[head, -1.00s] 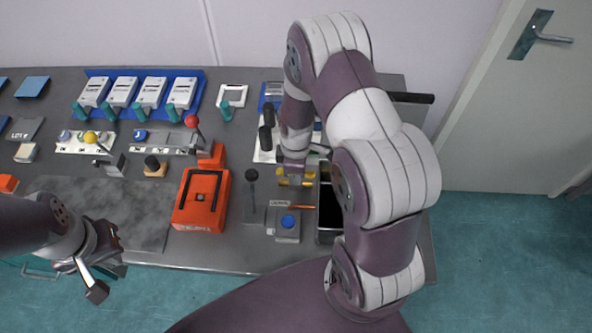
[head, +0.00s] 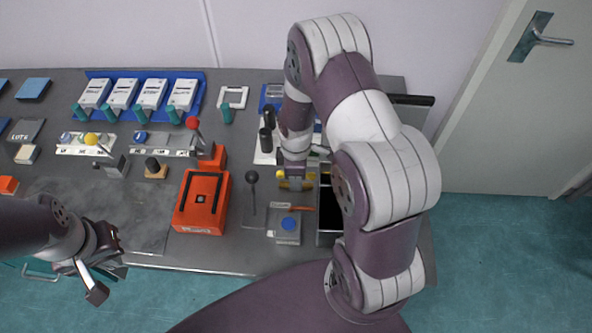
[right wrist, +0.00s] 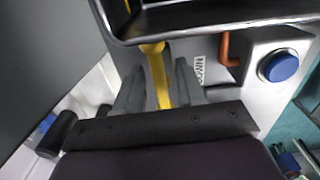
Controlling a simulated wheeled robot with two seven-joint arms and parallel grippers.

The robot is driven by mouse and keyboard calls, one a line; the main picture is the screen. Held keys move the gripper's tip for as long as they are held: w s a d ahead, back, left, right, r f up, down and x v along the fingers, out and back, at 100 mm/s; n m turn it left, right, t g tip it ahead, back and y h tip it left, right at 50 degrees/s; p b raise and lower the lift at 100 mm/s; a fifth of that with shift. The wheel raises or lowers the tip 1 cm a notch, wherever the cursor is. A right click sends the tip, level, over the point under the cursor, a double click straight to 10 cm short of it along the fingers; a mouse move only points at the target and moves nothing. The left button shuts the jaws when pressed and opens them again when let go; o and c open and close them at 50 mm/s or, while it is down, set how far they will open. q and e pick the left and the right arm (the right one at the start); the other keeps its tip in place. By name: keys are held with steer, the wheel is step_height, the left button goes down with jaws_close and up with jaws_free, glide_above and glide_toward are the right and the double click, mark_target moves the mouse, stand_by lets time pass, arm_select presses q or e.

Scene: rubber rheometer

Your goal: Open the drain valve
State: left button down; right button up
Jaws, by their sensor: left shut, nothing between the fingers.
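A yellow bar (right wrist: 160,78), possibly the drain valve's handle, runs between the two fingers of my right gripper (right wrist: 160,88) in the right wrist view. The fingers stand on either side of it with narrow gaps, so the gripper looks open. In the head view the right gripper (head: 294,184) points down over the yellow part (head: 309,175), hiding much of it. The valve body cannot be made out. My left gripper (head: 97,279) is shut and empty near the table's front left edge.
A black open bin (head: 330,212) stands right of the yellow part. An orange lever (head: 302,209) and a blue-button box (head: 288,228) are in front. A black-knobbed lever (head: 252,178) and red case (head: 201,203) stand left. The grey mat (head: 120,215) is clear.

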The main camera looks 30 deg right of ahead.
step_height(320, 180, up, 13)
steer(key=b, duration=0.1)
steer(key=shift+f, duration=0.2)
